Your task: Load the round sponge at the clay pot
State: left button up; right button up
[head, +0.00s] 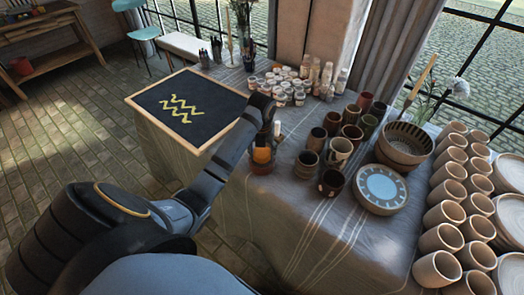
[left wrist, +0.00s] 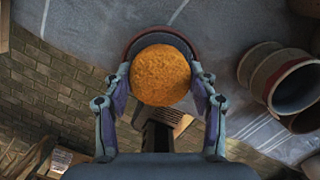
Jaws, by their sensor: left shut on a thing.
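The round orange sponge (left wrist: 161,76) sits between the two fingers of my left gripper (left wrist: 161,92) in the left wrist view, and the fingers are shut on it. In the head view the sponge (head: 262,154) shows orange below my left gripper (head: 266,132). The clay pot (head: 262,168) is small and dark and stands near the front edge of the table. Its curved rim (left wrist: 150,32) shows just behind the sponge in the wrist view. The sponge is at the pot's mouth; how deep it sits is hidden. My right gripper is not in view.
A dark board with yellow zigzags (head: 190,108) lies left on the cloth-covered table (head: 235,205). Several dark cups (head: 331,182) stand close right of the pot. A blue-centred plate (head: 381,188), a bowl (head: 404,150) and rows of clay cups (head: 443,215) are farther right. Paint jars (head: 283,88) stand behind.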

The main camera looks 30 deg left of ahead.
pick_arm(q)
jog(key=shift+f+p, duration=0.1)
jog(key=shift+p, duration=0.3)
dwell(1.4)
notch_tip(320, 180, up, 7)
jog(key=p, duration=0.9)
